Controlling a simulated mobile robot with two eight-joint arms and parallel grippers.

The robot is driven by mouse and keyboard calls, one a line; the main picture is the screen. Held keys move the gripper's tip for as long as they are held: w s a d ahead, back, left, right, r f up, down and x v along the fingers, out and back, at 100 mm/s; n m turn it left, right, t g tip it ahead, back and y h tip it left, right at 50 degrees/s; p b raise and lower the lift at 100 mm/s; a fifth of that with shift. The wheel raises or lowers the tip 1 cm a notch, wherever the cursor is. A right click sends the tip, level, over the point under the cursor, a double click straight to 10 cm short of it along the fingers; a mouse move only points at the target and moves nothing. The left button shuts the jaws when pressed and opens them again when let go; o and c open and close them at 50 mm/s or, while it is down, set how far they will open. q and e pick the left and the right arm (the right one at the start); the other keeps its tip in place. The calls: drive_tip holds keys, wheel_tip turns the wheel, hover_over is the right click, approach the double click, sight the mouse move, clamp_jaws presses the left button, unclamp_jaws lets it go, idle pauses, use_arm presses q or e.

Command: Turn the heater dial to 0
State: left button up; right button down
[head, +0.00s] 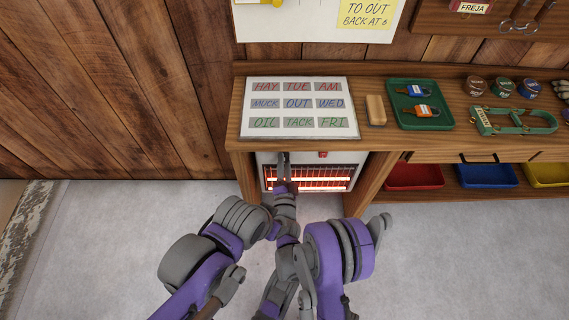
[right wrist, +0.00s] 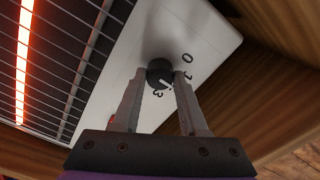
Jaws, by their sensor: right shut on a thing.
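The heater (head: 345,158) is a white unit with glowing red bars behind a wire grille, under the bench. In the right wrist view its white panel (right wrist: 205,30) carries a small dark round dial (right wrist: 159,70) with printed numbers, including a 0 and a 3. The dial's pale mark points to the lower right of the picture, away from the 0; a number near the right fingertip is partly hidden. My right gripper (right wrist: 165,78) is shut on the dial, one finger on each side. In the head view the right gripper (head: 283,160) hides the dial. My left gripper does not show.
The wooden bench (head: 375,140) overhangs the heater, with a wooden leg (head: 368,180) to its right. On top are a lettered board (head: 300,130), a brush (head: 376,110) and a green tray (head: 405,122). Bins, including a red one (head: 415,177), sit right. The floor is clear.

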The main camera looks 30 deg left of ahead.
drive_tip(key=n, duration=1.2)
drive_tip(key=shift+p, duration=0.3)
idle(0.3)
drive_tip(key=shift+c, duration=2.2)
unclamp_jaws()
